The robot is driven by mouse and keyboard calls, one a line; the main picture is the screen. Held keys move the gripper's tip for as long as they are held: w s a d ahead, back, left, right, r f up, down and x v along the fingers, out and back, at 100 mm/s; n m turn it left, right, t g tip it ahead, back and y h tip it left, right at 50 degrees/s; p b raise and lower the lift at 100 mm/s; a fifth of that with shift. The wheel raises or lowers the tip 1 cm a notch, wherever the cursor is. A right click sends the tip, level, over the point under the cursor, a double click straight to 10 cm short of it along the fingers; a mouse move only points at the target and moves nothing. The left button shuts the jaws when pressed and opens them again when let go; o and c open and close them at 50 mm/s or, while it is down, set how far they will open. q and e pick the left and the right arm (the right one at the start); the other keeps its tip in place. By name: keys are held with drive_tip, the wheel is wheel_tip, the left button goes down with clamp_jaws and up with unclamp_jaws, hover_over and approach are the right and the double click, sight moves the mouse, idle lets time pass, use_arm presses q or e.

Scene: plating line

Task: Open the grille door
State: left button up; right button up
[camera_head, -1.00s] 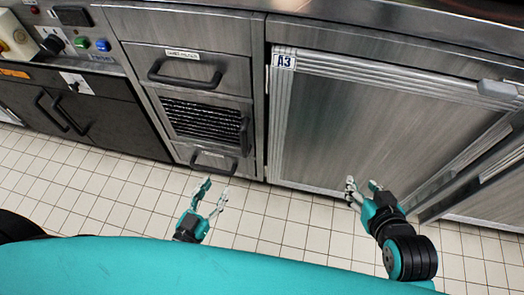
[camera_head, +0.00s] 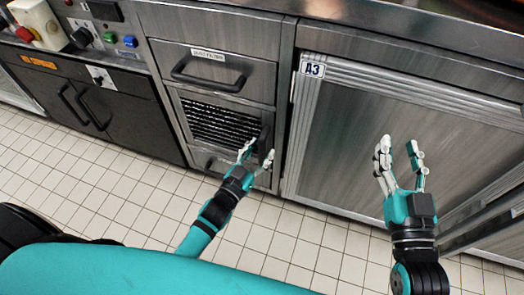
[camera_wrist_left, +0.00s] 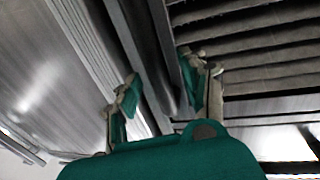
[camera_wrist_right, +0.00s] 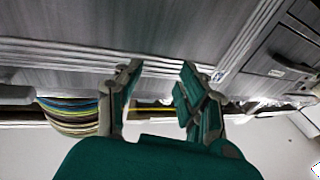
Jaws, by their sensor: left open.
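The grille door (camera_head: 215,120) is a dark slatted panel in a steel cabinet, below a drawer. It appears closed. Its dark upright handle (camera_head: 265,138) is on its right side, partly hidden by my left gripper. My left gripper (camera_head: 257,155) is open, its fingers apart at the lower part of the handle. In the left wrist view the handle bar (camera_wrist_left: 165,50) runs between the spread fingers, with the grille slats (camera_wrist_left: 270,55) to the right. I cannot tell if they touch it. My right gripper (camera_head: 398,150) is open and empty in front of the A3 door.
The drawer (camera_head: 225,68) above has a dark handle, and another handled front lies below the grille. The steel A3 door (camera_head: 345,130) stands to the right. Tiled floor (camera_head: 130,210) lies free in front.

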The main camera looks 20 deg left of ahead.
use_arm(q)
drive_tip(key=shift+w+d, duration=0.15)
drive_tip(key=shift+w, duration=0.4)
clamp_jaws()
idle(0.5)
